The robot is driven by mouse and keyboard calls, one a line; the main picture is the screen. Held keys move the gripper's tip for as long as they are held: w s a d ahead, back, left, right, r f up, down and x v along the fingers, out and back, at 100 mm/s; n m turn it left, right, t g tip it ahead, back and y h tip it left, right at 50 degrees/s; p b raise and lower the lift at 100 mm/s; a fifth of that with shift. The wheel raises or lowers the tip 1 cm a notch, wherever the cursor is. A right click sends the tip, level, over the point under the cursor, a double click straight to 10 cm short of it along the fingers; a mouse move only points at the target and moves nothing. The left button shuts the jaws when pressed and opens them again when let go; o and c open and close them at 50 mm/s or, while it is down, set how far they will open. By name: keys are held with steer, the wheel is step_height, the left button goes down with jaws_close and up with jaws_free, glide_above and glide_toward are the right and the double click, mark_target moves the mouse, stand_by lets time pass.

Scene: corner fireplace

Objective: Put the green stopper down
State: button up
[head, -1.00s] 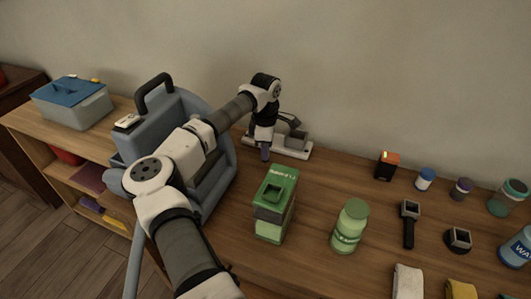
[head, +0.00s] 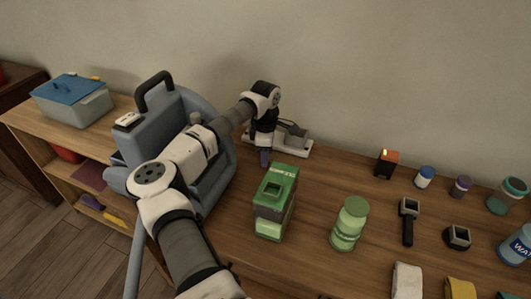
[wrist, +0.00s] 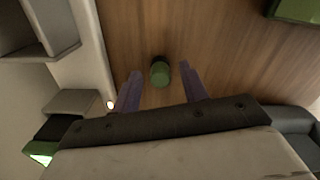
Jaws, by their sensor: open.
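The green stopper (wrist: 160,73) shows in the wrist view as a small dark green cylinder over the wooden counter top (wrist: 225,55). It lies between the two purple fingers of my gripper (wrist: 161,80), with gaps visible on both sides. My gripper is open. In the head view my gripper (head: 264,157) points down at the counter, beside a grey and white device, and the stopper cannot be made out there. The stopper appears to rest on the wood.
A green box (head: 274,207) and a green bottle (head: 349,225) stand in front and to the right of my gripper. The grey and white device (head: 290,143) is close behind it. A blue-grey machine (head: 160,120) stands at left. Several small items are at right.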

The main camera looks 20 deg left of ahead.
step_height(320, 180, up, 12)
steer(key=b, duration=0.2)
steer(key=shift+r, duration=0.2)
